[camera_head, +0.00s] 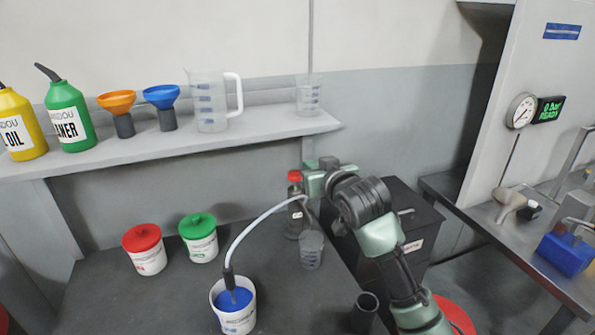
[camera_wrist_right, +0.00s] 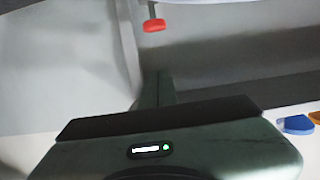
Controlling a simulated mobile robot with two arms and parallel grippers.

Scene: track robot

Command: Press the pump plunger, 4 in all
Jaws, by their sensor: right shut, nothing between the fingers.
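A white tub (camera_head: 233,318) with a blue top (camera_head: 234,299) stands at the front of the dark bench. A black pump fitting (camera_head: 229,277) rises from it, and a pale curved tube (camera_head: 258,220) runs up and right, ending near a clear beaker (camera_head: 311,250). I cannot make out how far the plunger is down. In the right wrist view a red knob on a thin rod (camera_wrist_right: 154,26) shows. My left gripper is not in view.
Red-lidded (camera_head: 143,238) and green-lidded (camera_head: 199,224) tubs stand left of the tube. A shelf (camera_head: 240,133) above holds bottles, funnels and a measuring jug (camera_head: 212,104). A dark cup (camera_head: 364,312) is at the bench's right edge. A metal table (camera_head: 480,228) stands at right.

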